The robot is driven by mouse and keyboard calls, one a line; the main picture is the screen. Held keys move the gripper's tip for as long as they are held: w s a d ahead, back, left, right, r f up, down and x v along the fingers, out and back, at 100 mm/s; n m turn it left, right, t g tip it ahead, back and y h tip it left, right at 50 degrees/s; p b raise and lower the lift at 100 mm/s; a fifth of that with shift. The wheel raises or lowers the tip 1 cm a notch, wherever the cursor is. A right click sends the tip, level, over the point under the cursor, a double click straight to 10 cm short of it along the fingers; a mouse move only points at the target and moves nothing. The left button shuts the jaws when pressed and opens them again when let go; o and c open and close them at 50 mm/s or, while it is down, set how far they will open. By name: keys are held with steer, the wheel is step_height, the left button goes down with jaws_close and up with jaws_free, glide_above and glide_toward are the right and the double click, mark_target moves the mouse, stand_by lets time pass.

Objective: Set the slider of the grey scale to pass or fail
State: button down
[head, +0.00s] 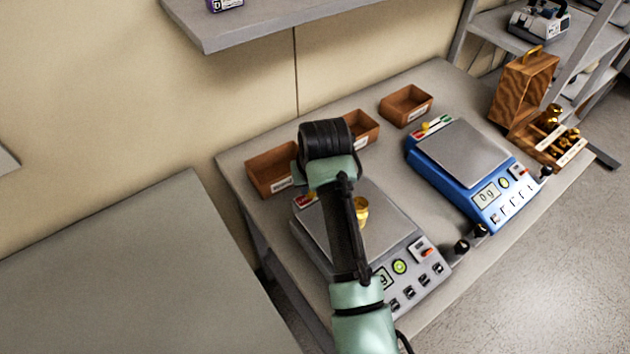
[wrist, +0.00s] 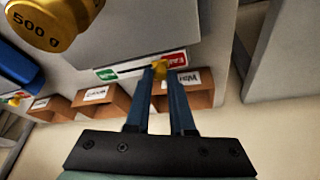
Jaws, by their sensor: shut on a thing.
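The grey scale (head: 394,232) stands on the bench, partly hidden behind my arm in the head view. A gold 500 g weight (head: 361,211) stands on its plate; it also shows in the wrist view (wrist: 52,22). In the wrist view, the scale's back edge carries a label strip with a green pass end (wrist: 106,74) at left and a red fail end (wrist: 177,59) at right. The yellow slider knob (wrist: 159,71) is at the red end of its dark slot. My gripper (wrist: 160,74) is shut on the knob. In the head view the fingertips are hidden.
A blue scale (head: 447,172) with its own slider stands to the right. Brown bins (head: 270,172) line the wall behind the scales. A wooden box (head: 524,88) and a rack of gold weights (head: 556,141) are at far right. A shelf (head: 260,28) hangs above.

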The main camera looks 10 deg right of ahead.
steer(key=c, duration=0.8)
jaws_free()
steer(key=shift+a, duration=0.2)
steer(key=shift+o, duration=0.2)
steer(key=v, duration=1.3)
steer(key=w+a+r+t, duration=0.2)
steer(key=a+r+t, duration=0.25)
steer(key=r, duration=0.25)
steer(key=w+a+r+t, duration=0.2)
steer(key=a+r+t, duration=0.25)
steer(key=r, duration=0.25)
steer(key=s+r+t, duration=0.4)
steer(key=s+r, duration=0.1)
steer(key=r, duration=0.5)
steer(key=s+r+t, duration=0.5)
steer(key=r, duration=0.5)
steer(key=s+r+t, duration=0.4)
steer(key=s+r, duration=0.1)
steer(key=r, duration=0.5)
steer(key=shift+s+r+t, duration=0.2)
steer(key=shift+s+t, duration=0.05)
steer(key=shift+t, duration=0.15)
